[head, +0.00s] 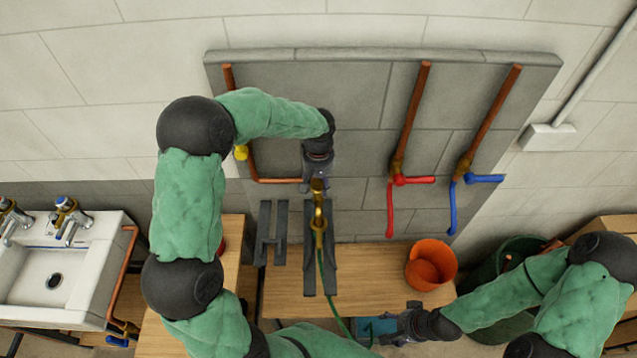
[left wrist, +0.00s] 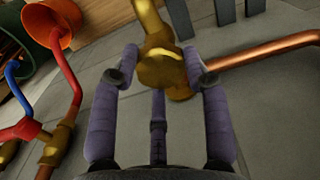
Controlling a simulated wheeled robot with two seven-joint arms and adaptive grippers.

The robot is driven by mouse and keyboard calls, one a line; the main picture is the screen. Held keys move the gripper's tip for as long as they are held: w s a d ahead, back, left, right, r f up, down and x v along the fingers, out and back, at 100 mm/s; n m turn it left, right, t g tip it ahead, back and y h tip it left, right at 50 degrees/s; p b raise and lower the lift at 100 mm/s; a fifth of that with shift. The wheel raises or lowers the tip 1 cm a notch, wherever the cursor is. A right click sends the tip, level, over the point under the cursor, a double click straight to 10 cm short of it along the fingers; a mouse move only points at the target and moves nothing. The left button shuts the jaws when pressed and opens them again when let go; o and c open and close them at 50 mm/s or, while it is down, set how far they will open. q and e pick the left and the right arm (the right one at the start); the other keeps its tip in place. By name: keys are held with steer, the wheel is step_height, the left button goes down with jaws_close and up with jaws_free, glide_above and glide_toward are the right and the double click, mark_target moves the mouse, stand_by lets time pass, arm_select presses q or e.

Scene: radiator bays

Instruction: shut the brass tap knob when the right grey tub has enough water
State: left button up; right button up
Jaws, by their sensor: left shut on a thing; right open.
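The brass tap (head: 319,226) is on the wall panel, with a green hose (head: 327,285) running down from it. My left gripper (head: 317,183) is at the top of the tap. In the left wrist view its purple fingers close around the brass knob (left wrist: 162,72). In the head view the gripper mostly hides the knob. My right gripper (head: 392,330) is open and low at the front, with nothing visible between its fingers. I cannot make out the right grey tub or any water level in either view.
An orange bucket (head: 431,264) stands on the wooden bench (head: 370,275). Red (head: 412,180) and blue (head: 485,178) lever valves are right of the tap. A white sink (head: 60,270) is at left. A dark green bin (head: 512,260) is at right.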

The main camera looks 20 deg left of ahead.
mark_target(318, 186)
arm_select(q)
steer(key=shift+m, duration=0.3)
steer(key=m, duration=0.3)
steer(key=shift+f, duration=0.1)
steer(key=shift+m, duration=1.9)
steer(key=o, duration=1.1)
steer(key=shift+o, duration=0.2)
step_height(318, 186, up, 12)
